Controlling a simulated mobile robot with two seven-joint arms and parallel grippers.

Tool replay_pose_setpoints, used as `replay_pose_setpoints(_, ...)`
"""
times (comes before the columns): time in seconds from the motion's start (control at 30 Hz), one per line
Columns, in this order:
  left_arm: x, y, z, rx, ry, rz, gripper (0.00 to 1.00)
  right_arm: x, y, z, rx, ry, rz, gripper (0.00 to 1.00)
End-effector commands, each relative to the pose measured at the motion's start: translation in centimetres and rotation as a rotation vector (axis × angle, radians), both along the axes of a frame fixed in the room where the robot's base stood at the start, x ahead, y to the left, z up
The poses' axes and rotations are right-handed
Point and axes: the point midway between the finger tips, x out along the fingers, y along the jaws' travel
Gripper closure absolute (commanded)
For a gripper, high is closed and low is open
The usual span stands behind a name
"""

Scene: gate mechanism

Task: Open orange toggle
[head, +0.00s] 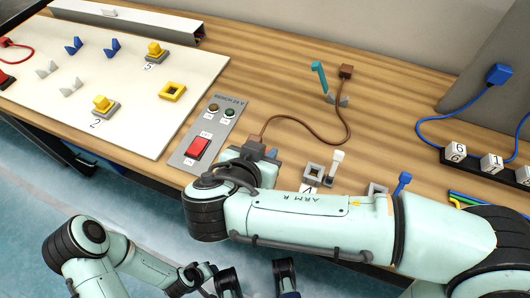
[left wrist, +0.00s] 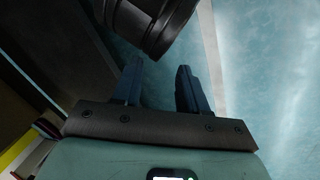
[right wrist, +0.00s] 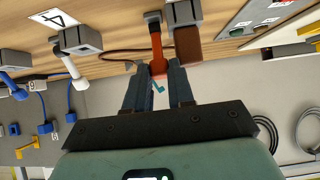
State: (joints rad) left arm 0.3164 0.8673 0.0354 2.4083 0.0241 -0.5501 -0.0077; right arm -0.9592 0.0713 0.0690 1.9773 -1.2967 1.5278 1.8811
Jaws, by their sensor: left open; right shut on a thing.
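The orange toggle (right wrist: 156,48) shows in the right wrist view, its lever reaching from a small grey base (right wrist: 153,17) to between my right fingers. My right gripper (right wrist: 158,76) is shut on this lever, near its end. In the head view my right arm hides the orange toggle, and only a little of the gripper (head: 271,153) shows. My left gripper (head: 257,280) is open and empty, low in front of the table; it also shows in the left wrist view (left wrist: 159,85), with bare floor between its fingers.
A brown plug (right wrist: 188,46) sits close beside the orange lever. A white toggle (head: 337,160) and a blue toggle (head: 403,180) stand to the right. A panel with a red switch (head: 198,148) lies left. A teal toggle (head: 320,76) stands farther back.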

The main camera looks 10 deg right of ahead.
Motion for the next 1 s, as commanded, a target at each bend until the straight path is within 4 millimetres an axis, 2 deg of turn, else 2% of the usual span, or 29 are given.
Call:
replay_pose_setpoints(0.03, 1.1, 0.6, -1.4, 0.014, -0.026, 0.013, 0.57, -0.2, 0.3, -1.1, -0.017, -0.016, 0.004, 1.00)
replay_pose_setpoints(0.13, 2.1, 1.4, -2.7, 0.033, -0.050, 0.028, 0.57, -0.6, 0.5, -1.2, -0.050, -0.065, 0.004, 1.00)
replay_pose_setpoints(0.4, 0.3, 2.3, -5.7, 0.043, 0.020, 0.040, 0.57, -1.1, 0.8, -1.4, -0.106, -0.147, 0.002, 1.00)
replay_pose_setpoints(0.6, -0.5, 2.5, -6.3, 0.043, 0.045, 0.043, 0.57, -1.3, 0.9, -1.3, -0.119, -0.169, 0.002, 1.00)
replay_pose_setpoints(0.97, -0.6, 2.5, -6.3, 0.044, 0.048, 0.043, 0.57, -1.3, 0.9, -1.2, -0.121, -0.171, 0.002, 1.00)
replay_pose_setpoints(1.0, -0.6, 2.5, -6.3, 0.044, 0.048, 0.043, 0.57, -1.3, 0.9, -1.2, -0.121, -0.172, 0.002, 0.67)
